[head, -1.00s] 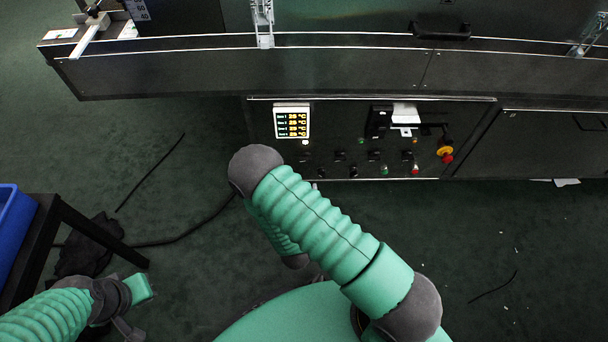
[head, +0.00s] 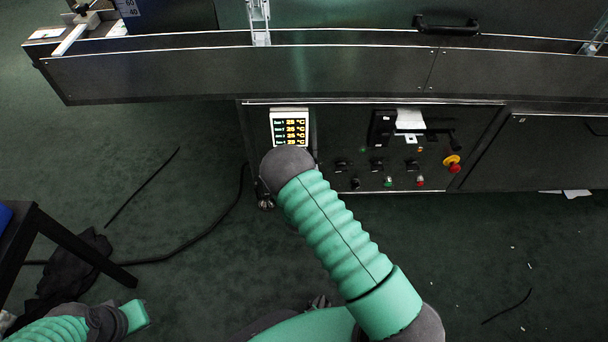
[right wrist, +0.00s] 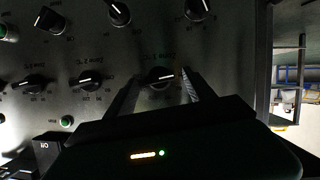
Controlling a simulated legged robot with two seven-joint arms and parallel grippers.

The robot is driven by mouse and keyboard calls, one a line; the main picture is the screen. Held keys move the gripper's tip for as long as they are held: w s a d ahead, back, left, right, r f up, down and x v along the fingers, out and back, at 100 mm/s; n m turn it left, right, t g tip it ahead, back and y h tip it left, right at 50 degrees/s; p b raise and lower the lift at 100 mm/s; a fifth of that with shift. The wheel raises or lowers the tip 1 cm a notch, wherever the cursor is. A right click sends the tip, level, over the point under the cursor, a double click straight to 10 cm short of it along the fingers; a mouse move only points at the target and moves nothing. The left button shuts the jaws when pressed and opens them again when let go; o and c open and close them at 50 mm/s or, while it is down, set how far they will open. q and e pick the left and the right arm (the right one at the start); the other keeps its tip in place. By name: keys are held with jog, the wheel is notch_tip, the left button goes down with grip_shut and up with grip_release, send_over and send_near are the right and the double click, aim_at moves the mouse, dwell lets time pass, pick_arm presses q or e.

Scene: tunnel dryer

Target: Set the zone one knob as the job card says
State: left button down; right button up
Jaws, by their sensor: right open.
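The dark control panel (head: 330,145) sits low on the dryer's front. In the right wrist view a black knob with a white pointer (right wrist: 160,77) lies between the fingertips of my right gripper (right wrist: 161,74). The fingers are open, one on each side, with a gap to the knob. Its pointer lies almost level; the label above it is too faint to read surely. In the head view my right forearm hides that knob and the gripper. A white card (head: 410,119) on the panel is unreadable and may be the job card. My left arm shows at the lower left; its fingers are not visible.
A lit display (head: 290,128) shows zone temperatures around 25 °C. Several other knobs (right wrist: 91,82) are close by on the panel. A red and yellow emergency stop (head: 453,163) is at the right. A dark cable (head: 195,240) lies on the green floor.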

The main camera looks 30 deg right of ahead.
grip_shut()
dwell(0.3)
jog(key=shift+r, duration=0.1)
jog(key=shift+s+d+f+m+t+y+p, duration=0.2)
jog(key=shift+m+t+y+p, duration=0.5)
jog(key=shift+m, duration=1.15)
jog(key=shift+s+d+f+m+t+y+p, duration=0.25)
jog(key=shift+m+t+y, duration=0.7)
jog(key=shift+m, duration=0.95)
jog(key=shift+s+d+f+m+t+y+p, duration=0.15)
jog(key=shift+m+t+y+p, duration=0.6)
jog(key=shift+m, duration=1.1)
jog(key=shift+w+r, duration=0.1)
jog(key=shift+d, duration=0.1)
